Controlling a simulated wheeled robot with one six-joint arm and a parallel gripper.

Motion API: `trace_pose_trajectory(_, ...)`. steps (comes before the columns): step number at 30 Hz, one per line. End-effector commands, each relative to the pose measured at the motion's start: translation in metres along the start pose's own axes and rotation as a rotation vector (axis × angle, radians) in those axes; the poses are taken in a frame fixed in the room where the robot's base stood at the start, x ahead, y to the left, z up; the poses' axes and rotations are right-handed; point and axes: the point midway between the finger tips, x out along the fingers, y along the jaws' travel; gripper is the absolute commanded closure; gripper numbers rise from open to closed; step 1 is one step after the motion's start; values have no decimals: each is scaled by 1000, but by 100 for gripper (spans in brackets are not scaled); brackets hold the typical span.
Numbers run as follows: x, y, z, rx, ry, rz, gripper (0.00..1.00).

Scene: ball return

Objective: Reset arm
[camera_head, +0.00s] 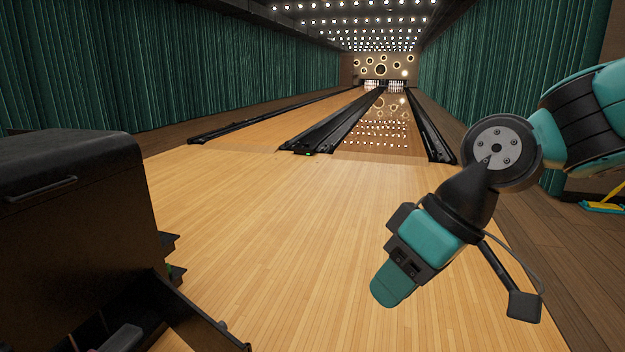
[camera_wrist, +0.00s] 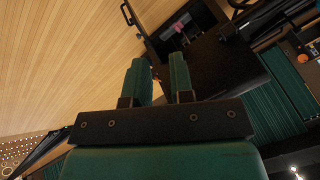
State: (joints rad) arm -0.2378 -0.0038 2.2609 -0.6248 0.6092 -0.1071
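My gripper (camera_head: 388,292) hangs at the end of my bent arm on the right, above the light wooden floor, pointing down and to the left. In the wrist view my gripper (camera_wrist: 158,62) shows two teal fingers side by side with a gap between them. Nothing is held in the gap. The gripper is apart from everything around it in the head view.
A dark ball return cabinet (camera_head: 75,195) stands at the left, with an open tray (camera_head: 165,310) low in front; the cabinet also shows in the wrist view (camera_wrist: 228,68). Lanes (camera_head: 375,130) run ahead to pins. The floor (camera_head: 250,230) between is clear.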

Motion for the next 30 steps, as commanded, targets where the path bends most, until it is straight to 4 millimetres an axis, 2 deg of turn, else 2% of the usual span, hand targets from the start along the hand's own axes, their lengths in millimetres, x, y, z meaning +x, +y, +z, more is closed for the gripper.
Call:
trace_pose_trajectory(1, -18, -13, 14, 25, -20, 18, 78)
trace_pose_trajectory(9, -54, -51, 101, 171, -132, 105, 78)
trace_pose_trajectory(20, -133, -80, 62, 171, -133, 102, 78)
trace_pose_trajectory(30, -244, -123, 13, 169, -132, 101, 78)
